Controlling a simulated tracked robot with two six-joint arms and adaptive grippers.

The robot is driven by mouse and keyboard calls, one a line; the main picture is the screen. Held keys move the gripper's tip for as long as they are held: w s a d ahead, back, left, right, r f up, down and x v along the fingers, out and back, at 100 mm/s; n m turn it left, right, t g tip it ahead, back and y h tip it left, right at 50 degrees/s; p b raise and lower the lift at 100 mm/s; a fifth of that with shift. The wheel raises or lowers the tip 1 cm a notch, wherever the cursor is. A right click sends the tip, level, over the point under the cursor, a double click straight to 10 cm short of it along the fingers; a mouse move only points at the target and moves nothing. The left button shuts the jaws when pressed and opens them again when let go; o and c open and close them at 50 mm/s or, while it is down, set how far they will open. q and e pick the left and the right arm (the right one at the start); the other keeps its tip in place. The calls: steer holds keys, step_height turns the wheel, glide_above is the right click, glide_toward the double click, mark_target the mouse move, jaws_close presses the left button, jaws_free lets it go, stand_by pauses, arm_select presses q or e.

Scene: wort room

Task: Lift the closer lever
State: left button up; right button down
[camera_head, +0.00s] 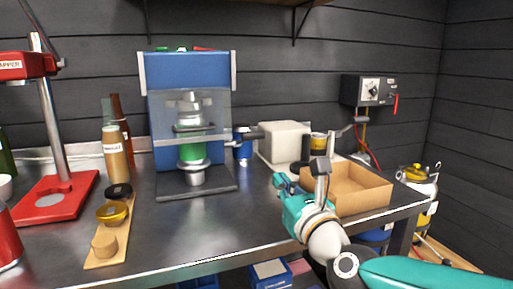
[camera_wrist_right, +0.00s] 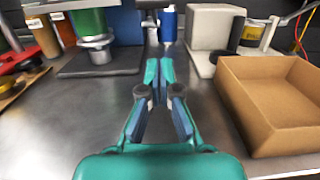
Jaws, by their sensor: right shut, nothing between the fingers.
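The closer (camera_head: 187,75) is a blue machine with a clear front guard, standing on a dark base plate at the back of the steel bench. A green can (camera_head: 192,152) sits in it below the metal head; the can also shows in the wrist view (camera_wrist_right: 89,22). Its lever (camera_head: 248,135) sticks out to the right at about mid height, with a dark grip. In the wrist view the lever's grip (camera_wrist_right: 152,4) is cut off by the top edge. My right gripper (camera_head: 282,180) is shut and empty, in front of the lever and to its right, apart from it. My left gripper is out of view.
An open cardboard box (camera_head: 362,208) stands just right of my right gripper. A blue can (camera_head: 243,148) and a white block-shaped unit (camera_head: 283,142) stand behind. A red capper (camera_head: 55,190), bottles and a wooden board (camera_head: 108,245) are at left. The bench front middle is clear.

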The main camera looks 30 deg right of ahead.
glide_toward(244, 140)
steer(key=w+d+f, duration=0.1)
steer(key=w+d, duration=0.1)
steer(key=w+d+f, duration=0.1)
steer(key=w+f, duration=0.1)
steer(key=shift+w+d+f, duration=0.1)
steer(key=shift+d+f, duration=0.2)
steer(key=shift+d, duration=0.1)
steer(key=r, duration=0.1)
steer(key=w+r+p, duration=0.2)
steer(key=shift+d, duration=0.25)
